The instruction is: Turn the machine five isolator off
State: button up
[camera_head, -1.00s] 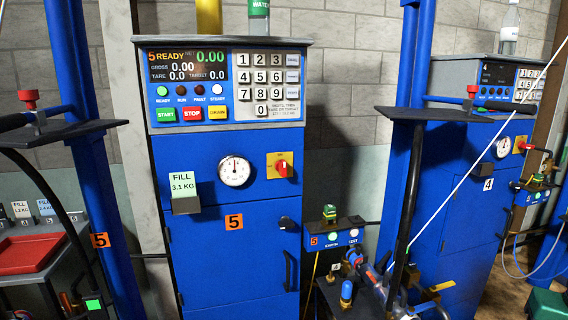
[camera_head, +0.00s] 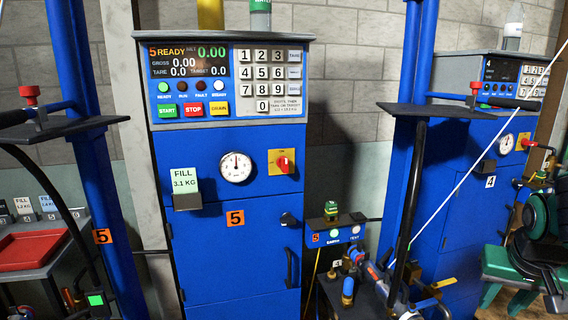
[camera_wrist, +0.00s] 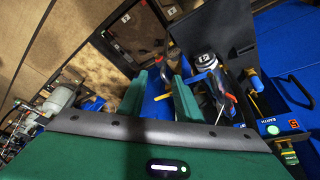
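The machine five isolator (camera_head: 282,162) is a red rotary handle on a yellow plate, on the upper right of the blue cabinet front in the head view. Its exact handle angle is too small to read for sure. The machine five display (camera_head: 188,62) is lit and reads READY with 0.00. My gripper (camera_wrist: 160,88) shows two green fingers standing apart in the wrist view, with nothing held between them. In the head view my green and black arm is at the right edge, well away from the isolator. The isolator is not recognisable in the wrist view.
A round gauge (camera_head: 236,167) sits left of the isolator, and a keypad (camera_head: 264,80) is above it. A small green-topped box (camera_head: 334,230) and hoses with a blue valve (camera_head: 372,270) stand to the lower right.

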jog(key=w+a+r+n+t, duration=0.2)
jog(key=w+a+r+t, duration=0.2)
jog(key=w+a, duration=0.45)
jog(key=w+a+r+n+t, duration=0.1)
jog(key=w+a+r+t, duration=0.4)
jog(key=w, duration=0.7)
jog(key=n+t+y, duration=0.5)
jog(key=y, duration=0.2)
send_near(286, 161)
jog(key=x, duration=1.1)
jog(key=shift+w, duration=0.15)
